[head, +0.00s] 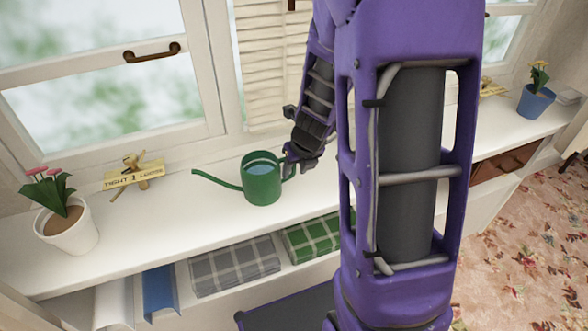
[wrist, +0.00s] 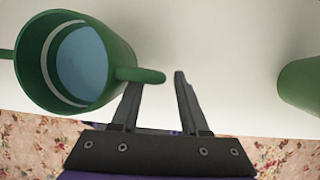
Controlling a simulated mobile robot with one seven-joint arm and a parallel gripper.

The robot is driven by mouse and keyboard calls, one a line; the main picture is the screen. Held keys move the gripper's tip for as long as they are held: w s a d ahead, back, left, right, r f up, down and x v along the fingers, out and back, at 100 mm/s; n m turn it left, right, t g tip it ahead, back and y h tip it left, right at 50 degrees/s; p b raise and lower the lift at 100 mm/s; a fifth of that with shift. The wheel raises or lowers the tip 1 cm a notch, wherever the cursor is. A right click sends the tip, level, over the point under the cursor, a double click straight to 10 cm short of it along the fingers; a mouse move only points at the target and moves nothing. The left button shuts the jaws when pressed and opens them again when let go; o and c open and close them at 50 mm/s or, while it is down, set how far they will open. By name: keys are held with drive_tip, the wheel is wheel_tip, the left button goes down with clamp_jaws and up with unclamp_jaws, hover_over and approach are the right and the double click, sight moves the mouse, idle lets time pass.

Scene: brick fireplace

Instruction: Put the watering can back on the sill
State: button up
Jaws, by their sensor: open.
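The green watering can (head: 262,184) appears to stand upright on the white window sill (head: 215,215), its thin spout pointing left and its handle on the right. Bluish water or a blue inside shows through its open top. In the wrist view the can (wrist: 118,52) is at upper left. Its handle reaches over the left finger toward the space between the fingertips. My gripper (head: 289,159) is at the handle side of the can. In the wrist view my gripper (wrist: 157,82) is open, its fingers apart. Whether a finger touches the handle I cannot tell.
A white flowerpot (head: 68,236) and a brass ornament on a yellow sign (head: 134,174) stand left of the can. A blue flowerpot (head: 536,102) is far right. A green object (wrist: 302,83), partly cut off, is right of my gripper. Folded plaid cloths (head: 235,266) lie below.

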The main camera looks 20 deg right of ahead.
drive_tip(key=p+v, duration=0.5)
drive_tip(key=v, duration=0.5)
drive_tip(key=shift+r, duration=0.15)
